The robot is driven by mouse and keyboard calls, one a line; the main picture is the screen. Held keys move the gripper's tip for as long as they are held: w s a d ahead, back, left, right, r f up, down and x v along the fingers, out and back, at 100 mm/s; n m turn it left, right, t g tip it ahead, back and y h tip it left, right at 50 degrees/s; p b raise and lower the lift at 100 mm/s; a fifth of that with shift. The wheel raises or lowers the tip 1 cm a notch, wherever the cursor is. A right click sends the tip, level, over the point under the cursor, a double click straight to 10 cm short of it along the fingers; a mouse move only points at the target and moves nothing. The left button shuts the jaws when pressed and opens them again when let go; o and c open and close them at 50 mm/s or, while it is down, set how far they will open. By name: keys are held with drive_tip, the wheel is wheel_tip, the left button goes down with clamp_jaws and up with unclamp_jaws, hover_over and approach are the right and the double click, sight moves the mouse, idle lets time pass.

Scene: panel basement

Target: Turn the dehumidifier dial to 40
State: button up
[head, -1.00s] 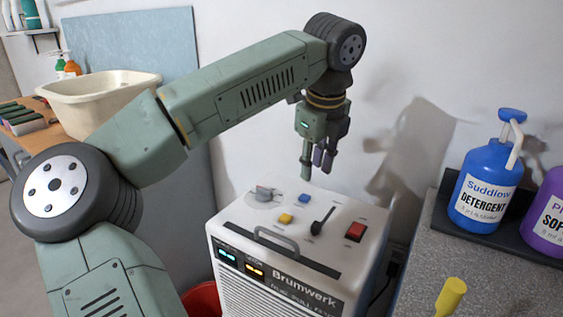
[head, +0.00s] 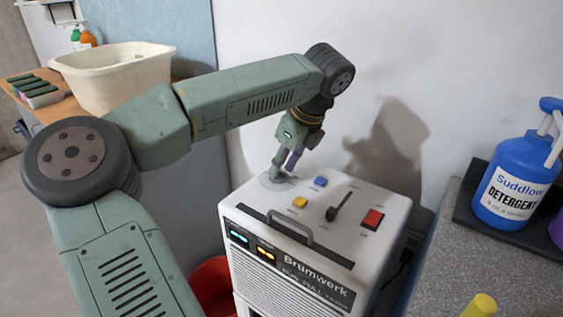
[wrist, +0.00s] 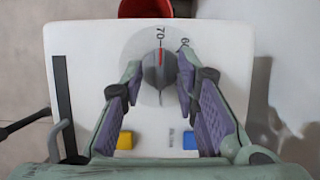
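The dehumidifier (head: 300,257) is a white box marked Brumwerk. Its grey dial (wrist: 158,82) sits on the top panel, on a round pale scale plate. In the wrist view the dial's red pointer line is at the 70 mark, and part of a 60 shows just right of it. The other numbers, 40 among them, are not visible. My gripper (wrist: 160,75) is open, with one purple-padded finger on each side of the dial; a gap shows on both sides. In the head view my gripper (head: 281,170) is down at the dial and partly hides it.
The top panel also holds a yellow button (head: 300,202), a blue button (head: 320,182), a black lever (head: 339,207), a red switch (head: 372,219) and a front handle (head: 289,228). A wall stands close behind. A red bucket (head: 212,285) is at left, a counter (head: 500,270) with detergent at right.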

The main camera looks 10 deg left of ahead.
drive_tip(key=shift+f, duration=0.25)
clamp_jaws()
idle(0.4)
